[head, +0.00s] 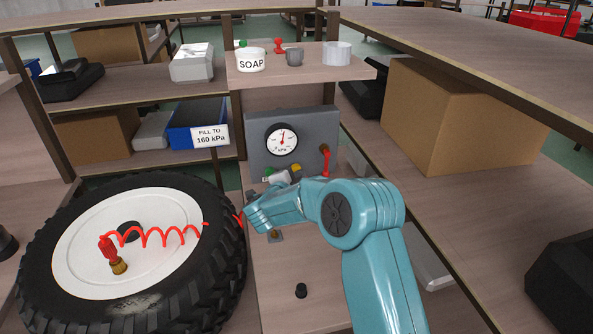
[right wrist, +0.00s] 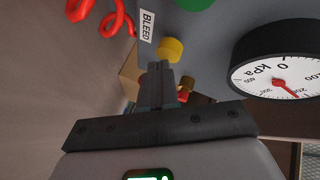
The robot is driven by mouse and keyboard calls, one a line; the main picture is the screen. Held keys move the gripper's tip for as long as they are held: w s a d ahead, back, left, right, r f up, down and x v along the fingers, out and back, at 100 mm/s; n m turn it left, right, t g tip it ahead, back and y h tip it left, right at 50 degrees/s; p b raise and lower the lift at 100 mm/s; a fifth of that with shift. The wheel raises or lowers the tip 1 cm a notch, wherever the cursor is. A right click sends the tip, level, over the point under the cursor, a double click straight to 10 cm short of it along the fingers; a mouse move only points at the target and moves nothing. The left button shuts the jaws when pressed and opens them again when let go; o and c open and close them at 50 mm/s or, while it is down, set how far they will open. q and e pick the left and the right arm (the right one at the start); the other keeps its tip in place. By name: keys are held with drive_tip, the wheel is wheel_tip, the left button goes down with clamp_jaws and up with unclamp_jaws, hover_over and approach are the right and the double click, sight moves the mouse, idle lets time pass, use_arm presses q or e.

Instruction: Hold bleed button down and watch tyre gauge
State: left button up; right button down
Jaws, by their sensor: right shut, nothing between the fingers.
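The round white tyre gauge (head: 282,139) is on a grey panel (head: 320,125), its red needle pointing up and slightly right. In the right wrist view the gauge (right wrist: 285,72) has its needle near the 200 mark; the exact value is unclear. The yellow bleed button (right wrist: 170,48) sits beside the BLEED label (right wrist: 147,25); it also shows in the head view (head: 295,168). My right gripper (right wrist: 160,70) is shut and empty, fingertips at the button's edge. I cannot tell whether they press it. My left gripper is out of view.
A big black tyre (head: 45,265) lies at left with a red chuck (head: 107,248) and coiled red hose (head: 165,236) over its white hub. A sign (head: 210,137) reads FILL TO 160 kPa. A small black cap (head: 301,290) lies on the bench. A soap pot (head: 250,61) stands above.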

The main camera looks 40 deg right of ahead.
drive_tip(key=shift+w+d, duration=0.2)
drive_tip(key=shift+w, duration=0.15)
idle(0.3)
idle(4.8)
drive_tip(key=shift+s+a+b, duration=0.35)
drive_tip(key=shift+s+a, duration=0.15)
drive_tip(key=shift+s, duration=0.3)
drive_tip(key=s+a+b, duration=0.1)
drive_tip(key=s, duration=0.1)
drive_tip(key=s+a, duration=0.1)
drive_tip(key=s, duration=0.1)
drive_tip(key=shift+s+a+b, duration=0.2)
drive_tip(key=shift+b, duration=0.15)
drive_tip(key=shift+r, duration=0.1)
idle(0.7)
